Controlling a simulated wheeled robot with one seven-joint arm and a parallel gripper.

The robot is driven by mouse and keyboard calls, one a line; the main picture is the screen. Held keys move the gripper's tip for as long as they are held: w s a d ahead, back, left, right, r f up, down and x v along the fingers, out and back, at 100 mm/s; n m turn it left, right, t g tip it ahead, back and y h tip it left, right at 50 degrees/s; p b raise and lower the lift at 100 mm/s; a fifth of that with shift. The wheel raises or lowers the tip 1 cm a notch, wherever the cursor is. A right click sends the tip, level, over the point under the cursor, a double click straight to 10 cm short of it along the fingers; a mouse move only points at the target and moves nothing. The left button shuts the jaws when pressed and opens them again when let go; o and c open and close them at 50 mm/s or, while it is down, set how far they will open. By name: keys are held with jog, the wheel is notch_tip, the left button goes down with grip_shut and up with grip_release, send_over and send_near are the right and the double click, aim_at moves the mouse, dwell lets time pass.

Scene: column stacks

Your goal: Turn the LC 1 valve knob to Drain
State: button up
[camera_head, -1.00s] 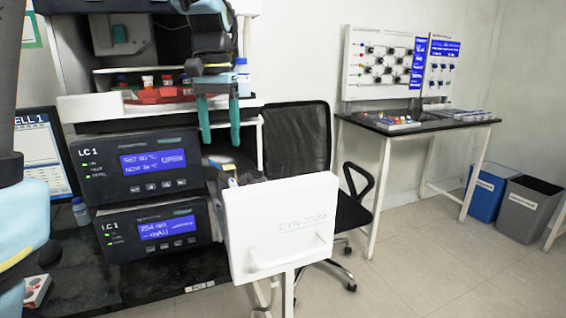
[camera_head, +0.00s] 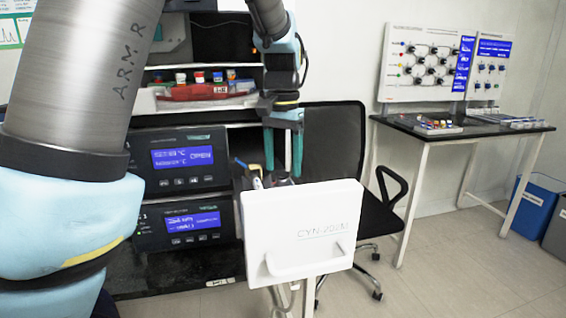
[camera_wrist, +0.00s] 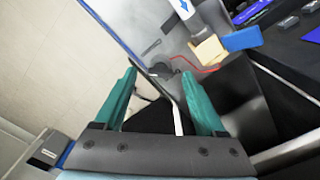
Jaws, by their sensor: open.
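My gripper (camera_head: 283,168) is open, teal fingers pointing down, beside the right side of the LC 1 instrument stack and just behind the white CYN-202M panel (camera_head: 300,235). In the wrist view my gripper (camera_wrist: 158,74) has nothing between its fingers. A small dark round part (camera_wrist: 160,71), possibly the valve knob, shows on a grey surface beyond the fingertips. I cannot read its setting or any Drain mark. The upper LC 1 unit (camera_head: 183,158) shows OPEN on its blue screen; the lower unit (camera_head: 190,222) sits beneath it.
A blue block (camera_wrist: 243,39) and a yellowish block (camera_wrist: 208,50) lie near the dark part, with a thin red wire. A black chair (camera_head: 335,150) stands right behind the gripper. A bench (camera_head: 480,134) with panels is at the back right.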

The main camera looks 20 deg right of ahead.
jog(key=shift+f, duration=0.3)
grip_shut()
dwell(0.5)
